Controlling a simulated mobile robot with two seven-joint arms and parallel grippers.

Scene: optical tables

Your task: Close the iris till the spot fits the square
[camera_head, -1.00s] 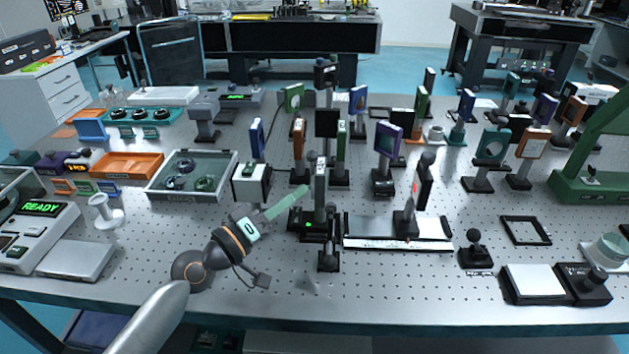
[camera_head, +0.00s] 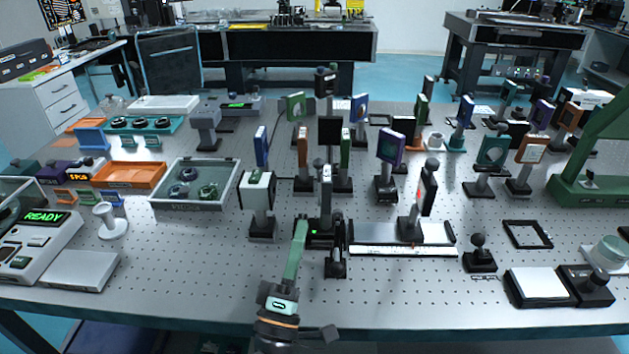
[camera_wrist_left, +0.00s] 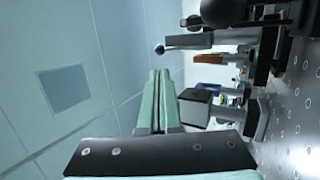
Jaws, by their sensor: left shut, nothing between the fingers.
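My left gripper (camera_head: 302,224) is shut and empty, its green fingers pointing away from me over the near middle of the table. Its tips are just left of a slim upright mount (camera_head: 326,190) on a black base with a small green light; I cannot tell whether they touch. The mount stands nearly edge-on, so no iris opening, spot or square can be made out. My right gripper is not in view.
A white box mount (camera_head: 258,188) stands left of the fingers. A rail (camera_head: 405,250) with a tilted dark plate (camera_head: 428,190) lies to the right. Several optic mounts crowd behind, including a purple-framed one (camera_head: 391,145).

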